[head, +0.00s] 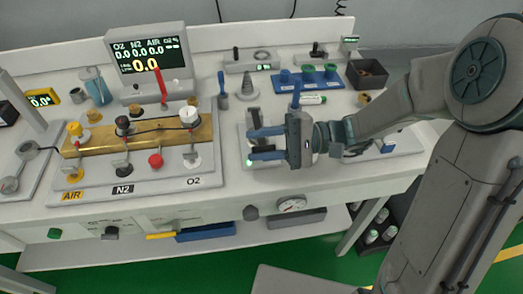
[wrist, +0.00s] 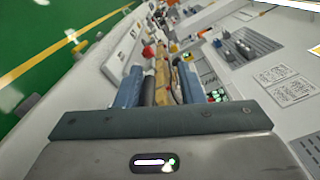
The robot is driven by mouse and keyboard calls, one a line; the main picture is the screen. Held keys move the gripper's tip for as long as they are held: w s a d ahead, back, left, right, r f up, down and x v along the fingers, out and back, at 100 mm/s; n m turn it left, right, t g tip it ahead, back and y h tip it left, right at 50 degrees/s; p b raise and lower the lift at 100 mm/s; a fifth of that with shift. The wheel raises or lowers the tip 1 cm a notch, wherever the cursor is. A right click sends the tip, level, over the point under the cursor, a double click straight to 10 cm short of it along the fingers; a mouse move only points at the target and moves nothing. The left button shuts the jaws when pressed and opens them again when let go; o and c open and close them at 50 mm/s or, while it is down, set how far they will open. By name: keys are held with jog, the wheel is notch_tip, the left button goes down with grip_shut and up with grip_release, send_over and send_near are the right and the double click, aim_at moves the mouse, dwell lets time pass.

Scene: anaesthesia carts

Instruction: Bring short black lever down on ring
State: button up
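My gripper (head: 260,145) is at the middle of the bench in the head view, with its two blue fingers pointing left, apart and one above the other. It hovers at a grey plate (head: 247,128) that carries a dark-topped block (head: 253,114), partly hidden by the fingers. In the wrist view my gripper (wrist: 160,85) is open. Dark parts show between its fingers, too blurred to name. A short black upright lever (head: 236,53) stands on a grey box (head: 249,65) at the back. I cannot tell which part is the ring.
A brass manifold (head: 139,137) with black, white, yellow and red knobs lies to the left. A red lever (head: 161,86) stands behind it, before the display (head: 147,62). A blue tray (head: 308,78) and a dark bin (head: 367,74) stand at the back right.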

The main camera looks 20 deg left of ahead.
jog(key=w+d+r, duration=0.1)
jog(key=d+r, duration=0.6)
jog(key=d, duration=0.4)
jog(key=shift+w+d+r+p, duration=0.15)
jog(key=shift+d+r+p, duration=0.2)
jog(key=shift+p, duration=0.1)
